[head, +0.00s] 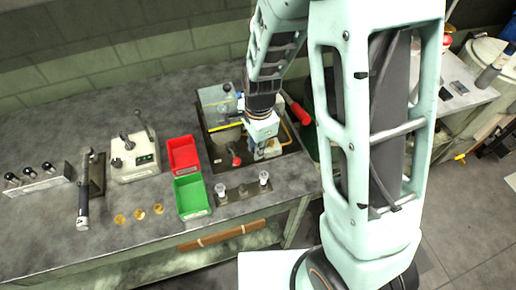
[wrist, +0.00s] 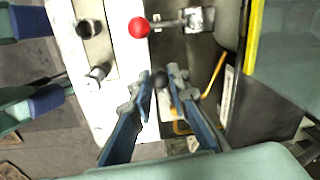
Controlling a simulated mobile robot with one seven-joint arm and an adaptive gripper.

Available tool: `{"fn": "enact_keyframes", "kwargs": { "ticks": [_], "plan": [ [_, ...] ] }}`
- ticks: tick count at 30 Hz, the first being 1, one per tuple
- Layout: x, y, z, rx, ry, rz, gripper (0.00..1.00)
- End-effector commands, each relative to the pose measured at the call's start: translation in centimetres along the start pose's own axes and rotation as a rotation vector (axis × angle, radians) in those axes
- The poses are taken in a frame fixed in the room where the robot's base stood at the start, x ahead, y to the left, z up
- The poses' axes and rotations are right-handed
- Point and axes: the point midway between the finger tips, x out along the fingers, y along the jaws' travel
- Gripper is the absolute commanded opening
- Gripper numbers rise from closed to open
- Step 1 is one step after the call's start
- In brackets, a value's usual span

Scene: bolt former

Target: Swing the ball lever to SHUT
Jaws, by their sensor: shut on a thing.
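The stem under this dark ball is hidden. A red ball (wrist: 138,27) on a metal rod sits beyond the fingertips, to their upper left. The rod runs right to a metal bracket (wrist: 196,19) and lies about level in the picture. In the head view my gripper (head: 264,150) is low in the machine bay, and the red ball (head: 236,160) shows left of it. No SHUT marking is legible.
A strip with two knobs (head: 243,191) lies in front of the bay. A red bin (head: 183,154) and a green bin (head: 191,196) stand left of it. A red handle (head: 300,114) juts out on the right. A yellow-edged panel (wrist: 285,50) is close on the wrist view's right.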

Motion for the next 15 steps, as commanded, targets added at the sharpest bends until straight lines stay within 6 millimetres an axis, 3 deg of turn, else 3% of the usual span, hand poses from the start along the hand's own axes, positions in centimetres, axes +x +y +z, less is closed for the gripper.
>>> {"fn": "enact_keyframes", "kwargs": {
  "ticks": [9,10,13,15],
  "plan": [
    [-0.02,-0.13,-0.01,0.013,0.001,-0.002,0.00],
    [-0.02,-0.14,-0.01,0.013,0.001,-0.003,0.19],
    [-0.02,-0.13,-0.01,0.012,0.001,-0.002,0.30],
    [-0.01,-0.12,-0.01,0.011,0.001,-0.002,0.32]
  ]
}}
